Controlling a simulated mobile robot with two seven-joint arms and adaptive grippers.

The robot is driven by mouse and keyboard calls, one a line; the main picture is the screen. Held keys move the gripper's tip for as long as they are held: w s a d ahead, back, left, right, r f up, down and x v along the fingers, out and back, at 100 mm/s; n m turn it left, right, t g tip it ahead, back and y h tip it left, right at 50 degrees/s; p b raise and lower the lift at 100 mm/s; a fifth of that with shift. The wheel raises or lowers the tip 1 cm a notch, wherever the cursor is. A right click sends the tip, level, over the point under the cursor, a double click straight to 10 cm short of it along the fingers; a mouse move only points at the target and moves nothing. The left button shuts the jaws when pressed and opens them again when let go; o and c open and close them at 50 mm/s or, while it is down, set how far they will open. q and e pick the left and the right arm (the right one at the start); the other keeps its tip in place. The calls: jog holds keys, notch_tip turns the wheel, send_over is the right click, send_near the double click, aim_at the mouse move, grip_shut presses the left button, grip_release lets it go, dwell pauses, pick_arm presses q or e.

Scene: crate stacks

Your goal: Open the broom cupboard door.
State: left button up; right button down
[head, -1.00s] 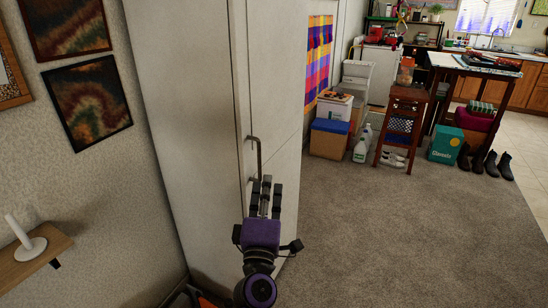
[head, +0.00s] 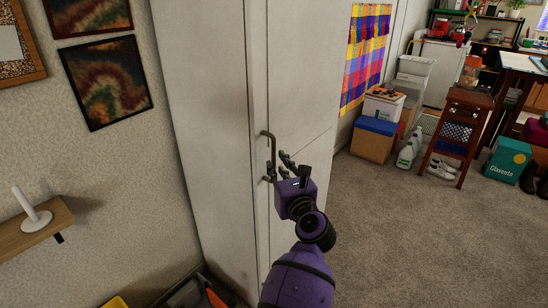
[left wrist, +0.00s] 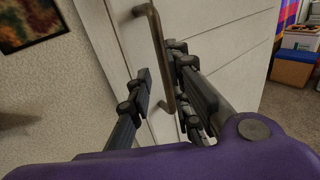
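The broom cupboard (head: 215,130) is tall and off-white, and its door (head: 300,95) looks closed. A dark metal bar handle (head: 269,150) stands upright on the door near its left edge. It also shows in the left wrist view (left wrist: 158,50). My left gripper (head: 284,169) is beside the lower part of the handle. In the left wrist view my left gripper (left wrist: 160,78) has its fingers apart, one on each side of the handle in the picture. I cannot tell whether they touch it. My right gripper is not in view.
A wall shelf (head: 35,228) with a white candle is at the left. A blue-lidded box (head: 373,140), white bottles (head: 408,152) and a wooden stool (head: 462,125) stand beyond the cupboard. Carpet (head: 410,240) is clear at the right. Something yellow and orange lies at the cupboard's foot.

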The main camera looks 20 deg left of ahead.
aim_at(274, 159)
pick_arm(q)
jog(key=x, duration=0.4)
jog(key=shift+w+d, duration=0.15)
jog(key=shift+w, duration=0.1)
jog(key=shift+w+a, duration=0.3)
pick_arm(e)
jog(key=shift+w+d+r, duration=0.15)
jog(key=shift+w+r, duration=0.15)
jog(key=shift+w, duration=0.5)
pick_arm(q)
grip_shut()
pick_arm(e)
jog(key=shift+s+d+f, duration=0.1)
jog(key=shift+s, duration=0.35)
